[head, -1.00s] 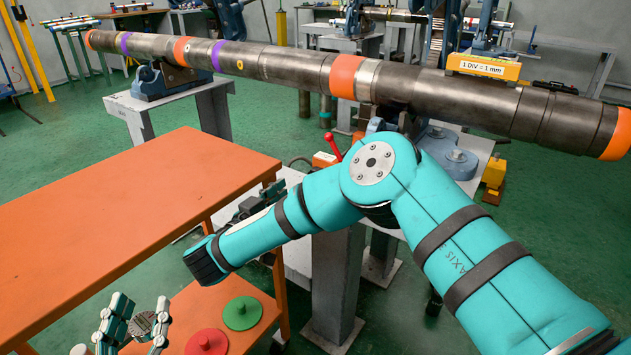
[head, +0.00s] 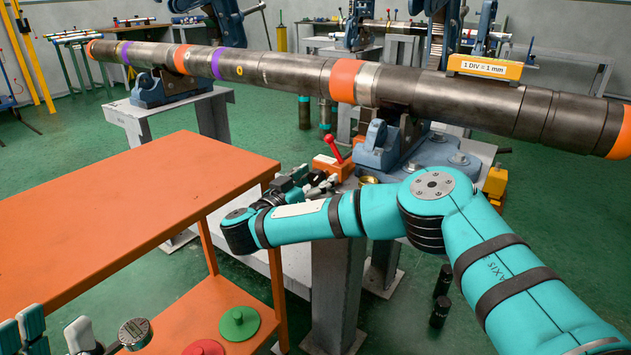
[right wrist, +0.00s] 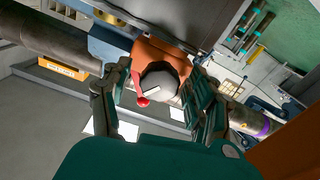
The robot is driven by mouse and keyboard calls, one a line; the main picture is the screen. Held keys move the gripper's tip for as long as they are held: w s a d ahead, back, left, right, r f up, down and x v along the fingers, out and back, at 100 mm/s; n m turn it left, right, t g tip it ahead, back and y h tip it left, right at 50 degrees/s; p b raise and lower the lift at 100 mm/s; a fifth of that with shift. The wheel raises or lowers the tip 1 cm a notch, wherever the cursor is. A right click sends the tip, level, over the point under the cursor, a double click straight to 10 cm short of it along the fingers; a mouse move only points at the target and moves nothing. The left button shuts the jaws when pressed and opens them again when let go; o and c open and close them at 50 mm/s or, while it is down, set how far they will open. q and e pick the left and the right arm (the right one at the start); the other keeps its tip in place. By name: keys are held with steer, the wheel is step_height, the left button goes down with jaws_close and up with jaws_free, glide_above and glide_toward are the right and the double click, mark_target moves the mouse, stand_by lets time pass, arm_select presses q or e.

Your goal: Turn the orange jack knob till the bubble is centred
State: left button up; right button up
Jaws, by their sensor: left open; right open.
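The orange jack (head: 328,166) with a red-balled lever stands on the grey stand under the pipe (head: 280,68). In the right wrist view, the orange jack body (right wrist: 158,52) carries a pale grey rounded knob (right wrist: 168,76). My right gripper (head: 308,184) is open, its fingers on either side of the knob in the right wrist view (right wrist: 157,104); I cannot tell whether they touch it. My left gripper (head: 58,333) is open and empty at the bottom left, partly cut off. A yellow block labelled "1 DIV = 1 mm" (head: 484,67) sits on the pipe; no bubble is readable.
An orange table (head: 130,220) fills the left, with a green disc (head: 239,322) and red disc (head: 204,348) on its lower shelf. Blue vise parts (head: 378,150) stand right of the jack.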

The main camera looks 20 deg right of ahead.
steer(key=c, duration=1.2)
steer(key=shift+o, duration=0.2)
steer(key=shift+m, duration=0.3)
